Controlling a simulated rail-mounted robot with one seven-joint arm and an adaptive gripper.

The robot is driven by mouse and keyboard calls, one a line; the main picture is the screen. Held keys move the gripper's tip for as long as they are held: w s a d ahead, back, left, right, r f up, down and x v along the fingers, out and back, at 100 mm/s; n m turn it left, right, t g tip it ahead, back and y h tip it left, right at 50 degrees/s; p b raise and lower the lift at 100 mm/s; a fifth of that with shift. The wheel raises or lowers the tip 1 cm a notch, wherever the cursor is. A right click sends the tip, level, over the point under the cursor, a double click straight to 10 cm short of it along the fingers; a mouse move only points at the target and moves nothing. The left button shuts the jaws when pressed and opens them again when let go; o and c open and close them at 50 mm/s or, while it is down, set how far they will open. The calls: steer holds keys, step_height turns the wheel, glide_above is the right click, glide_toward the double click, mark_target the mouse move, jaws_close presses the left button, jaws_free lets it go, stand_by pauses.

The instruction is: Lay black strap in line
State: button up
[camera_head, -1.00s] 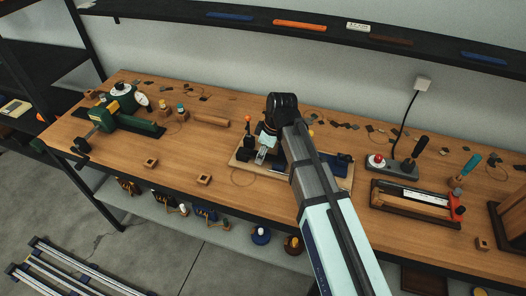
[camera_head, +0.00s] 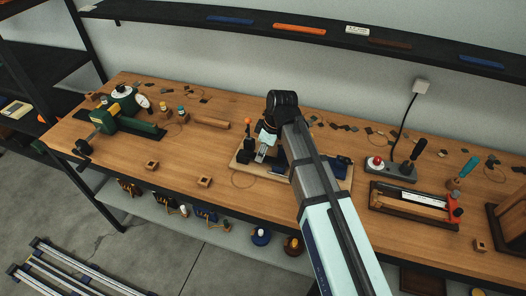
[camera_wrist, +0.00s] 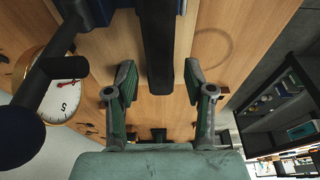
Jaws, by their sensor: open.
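My gripper (camera_wrist: 159,82) is open in the wrist view, with its two green-grey fingers apart. A long black bar or strip (camera_wrist: 158,45) runs from the top of that view down between the fingers. I cannot tell whether it is the black strap or part of the press. A gap shows between it and each finger. In the head view, my gripper is over the small press on its wooden board (camera_head: 240,161), and my arm hides much of the press. An orange-knobbed lever (camera_head: 248,122) stands beside it. I cannot pick out the strap in the head view.
A dial (camera_wrist: 65,97) and a dark lever stand close on the left in the wrist view. A green machine (camera_head: 125,118) is at the bench's left. A grey box with a red button (camera_head: 376,161) and a wooden frame (camera_head: 410,197) are at the right.

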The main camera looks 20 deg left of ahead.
steer(key=shift+a+p+v, duration=0.2)
steer(key=shift+p+v, duration=0.25)
steer(key=shift+v, duration=0.4)
steer(key=shift+a+p+v, duration=0.2)
steer(key=shift+p+v, duration=0.25)
steer(key=shift+v, duration=0.4)
steer(key=shift+a+p+v, duration=0.2)
steer(key=shift+p+v, duration=0.25)
steer(key=shift+v, duration=0.35)
steer(key=shift+r, duration=0.1)
